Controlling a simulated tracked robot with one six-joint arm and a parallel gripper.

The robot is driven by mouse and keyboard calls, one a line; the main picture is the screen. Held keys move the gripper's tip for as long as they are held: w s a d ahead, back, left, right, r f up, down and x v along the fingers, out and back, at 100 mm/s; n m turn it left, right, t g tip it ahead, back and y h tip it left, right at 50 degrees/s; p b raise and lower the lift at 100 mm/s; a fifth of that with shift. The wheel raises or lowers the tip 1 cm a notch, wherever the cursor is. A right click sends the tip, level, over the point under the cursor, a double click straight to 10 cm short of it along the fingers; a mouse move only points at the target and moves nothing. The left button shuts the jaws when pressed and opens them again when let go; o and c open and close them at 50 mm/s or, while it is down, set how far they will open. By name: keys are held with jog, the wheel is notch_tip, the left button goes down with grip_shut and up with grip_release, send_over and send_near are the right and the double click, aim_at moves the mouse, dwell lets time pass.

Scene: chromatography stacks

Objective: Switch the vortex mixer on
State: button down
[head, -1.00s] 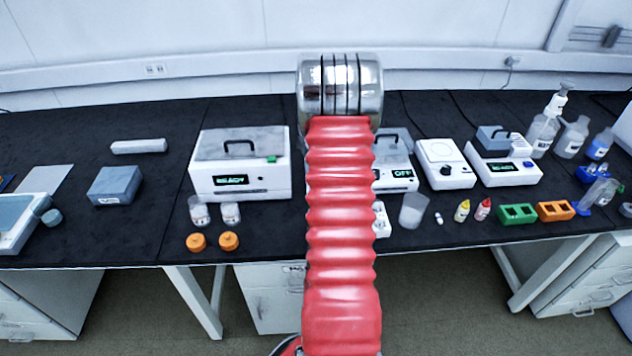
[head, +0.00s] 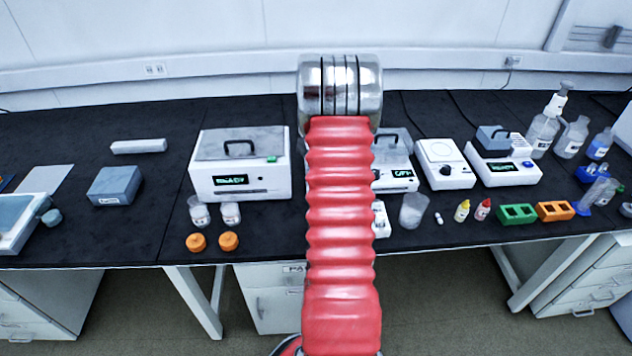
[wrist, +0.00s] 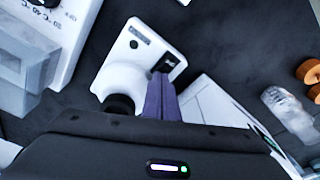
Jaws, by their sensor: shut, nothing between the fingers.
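The vortex mixer (wrist: 141,58) is a white unit with a rounded body and a dark round cup (wrist: 119,105), seen from above in the wrist view. A dark patch, apparently its switch (wrist: 172,63), lies on the panel, with small dark marks at the other corner. My gripper (wrist: 161,78) is shut and empty, its purple fingers pointing at the dark patch. Their tips overlap its edge in the picture; I cannot tell whether they touch. In the head view my arm hides the gripper and most of the mixer; only a white sliver (head: 381,220) shows.
A white box unit showing READY (head: 240,180) stands left of my arm, with two jars and two orange caps (head: 228,241) before it. A clear beaker (head: 413,210) stands just right of the mixer. A unit showing OFF (head: 396,180) is behind it.

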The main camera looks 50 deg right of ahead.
jog(key=shift+f, duration=0.35)
dwell(0.3)
notch_tip(320, 180, up, 7)
dwell(1.2)
dwell(0.7)
